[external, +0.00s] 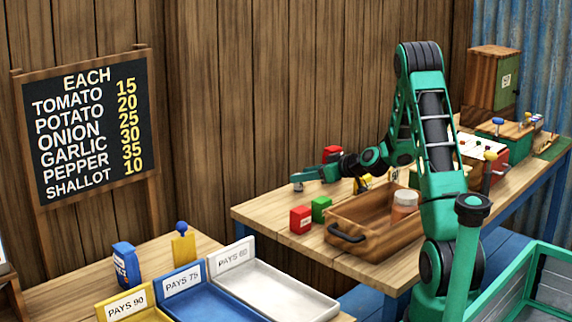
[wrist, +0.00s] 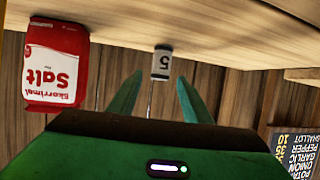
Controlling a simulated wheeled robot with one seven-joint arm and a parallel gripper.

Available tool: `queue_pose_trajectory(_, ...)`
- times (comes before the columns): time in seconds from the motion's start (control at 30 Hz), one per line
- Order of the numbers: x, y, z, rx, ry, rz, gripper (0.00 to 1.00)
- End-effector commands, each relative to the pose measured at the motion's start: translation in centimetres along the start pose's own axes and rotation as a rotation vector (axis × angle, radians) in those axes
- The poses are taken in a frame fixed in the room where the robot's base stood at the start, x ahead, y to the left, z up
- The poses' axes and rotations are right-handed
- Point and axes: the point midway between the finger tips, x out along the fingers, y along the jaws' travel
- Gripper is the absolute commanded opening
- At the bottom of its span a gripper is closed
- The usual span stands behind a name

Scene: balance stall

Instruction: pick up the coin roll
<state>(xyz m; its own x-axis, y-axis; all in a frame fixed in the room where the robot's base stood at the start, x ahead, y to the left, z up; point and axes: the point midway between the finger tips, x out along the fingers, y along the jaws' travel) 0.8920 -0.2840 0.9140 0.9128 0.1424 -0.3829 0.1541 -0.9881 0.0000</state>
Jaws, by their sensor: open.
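The coin roll (wrist: 162,62), a small pale cylinder with dark ends and a "5" on it, shows in the wrist view, which is upside down. It stands on the wooden table (external: 262,215). My gripper (external: 296,182) is open and empty, low over the table's back left part in the external view. In the wrist view, the coin roll lies ahead, between the two green fingertips of my gripper (wrist: 160,77) as seen there; the gap to it is hard to judge. I cannot make out the coin roll in the external view.
A red salt packet (wrist: 55,68) stands to one side of the fingers. Red (external: 300,219) and green (external: 321,209) boxes and a wooden tray (external: 345,238) holding a jar (external: 404,204) are nearer the table's front. A plank wall (external: 270,100) rises behind.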

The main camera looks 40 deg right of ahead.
Motion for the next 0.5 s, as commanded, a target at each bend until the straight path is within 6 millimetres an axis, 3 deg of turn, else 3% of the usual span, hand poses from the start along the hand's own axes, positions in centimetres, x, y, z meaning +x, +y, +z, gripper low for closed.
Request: queue_pose_trajectory(0.5,6.0,-0.1,0.4,-0.002,0.001,-0.003,0.45)
